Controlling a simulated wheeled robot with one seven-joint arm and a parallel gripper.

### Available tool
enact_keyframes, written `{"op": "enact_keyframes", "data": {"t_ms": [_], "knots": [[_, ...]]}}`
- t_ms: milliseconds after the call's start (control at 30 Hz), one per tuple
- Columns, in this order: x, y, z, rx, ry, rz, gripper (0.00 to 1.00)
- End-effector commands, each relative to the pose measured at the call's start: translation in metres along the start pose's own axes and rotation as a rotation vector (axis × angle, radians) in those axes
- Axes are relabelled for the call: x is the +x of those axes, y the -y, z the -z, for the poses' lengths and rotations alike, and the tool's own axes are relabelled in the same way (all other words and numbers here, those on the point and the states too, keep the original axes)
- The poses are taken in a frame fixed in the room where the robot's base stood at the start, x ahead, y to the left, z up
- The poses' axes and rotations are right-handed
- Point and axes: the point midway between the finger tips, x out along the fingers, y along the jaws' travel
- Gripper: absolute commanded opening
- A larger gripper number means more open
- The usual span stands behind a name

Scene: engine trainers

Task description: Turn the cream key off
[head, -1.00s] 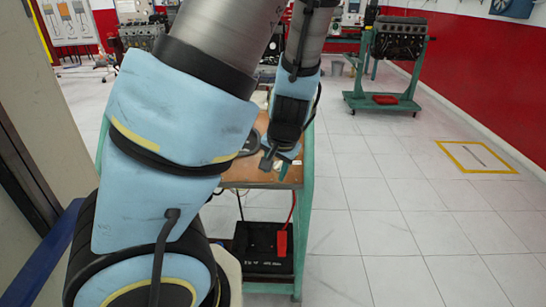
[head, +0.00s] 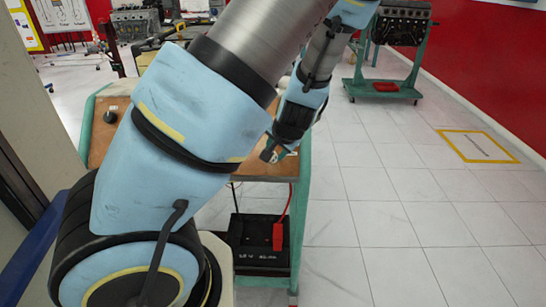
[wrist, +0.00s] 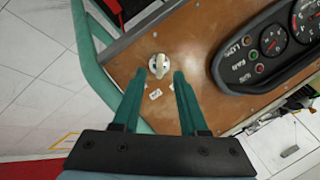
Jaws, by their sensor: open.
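The cream key (wrist: 158,65) is a small round knob with a raised grip, mounted on a brown wooden panel (wrist: 180,38). In the wrist view it lies just beyond and between the fingertips of my gripper (wrist: 160,74). The two teal fingers are apart with nothing held between them. I cannot tell whether they overlap the key in depth. In the head view my gripper (head: 270,153) hangs low over the right side of the panel (head: 104,138); I cannot make out the key there.
A black gauge cluster (wrist: 262,50) with dials and coloured lamps sits right of the key. White labels (wrist: 155,93) lie below the key. The panel is on a green-framed cart (head: 306,185) with a black battery (head: 258,258) underneath. Open tiled floor (head: 400,220) lies to the right.

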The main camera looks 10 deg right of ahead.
Motion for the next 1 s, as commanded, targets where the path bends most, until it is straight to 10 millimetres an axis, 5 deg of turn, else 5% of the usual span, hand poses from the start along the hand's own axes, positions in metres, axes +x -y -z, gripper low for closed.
{"op": "enact_keyframes", "data": {"t_ms": [300, 700, 1000], "knots": [[0.037, 0.0, 0.0, -0.001, 0.002, 0.0, 0.42], [0.044, 0.0, 0.0, -0.001, 0.0, -0.001, 0.42], [0.044, 0.0, 0.0, -0.001, 0.0, -0.001, 0.1]]}}
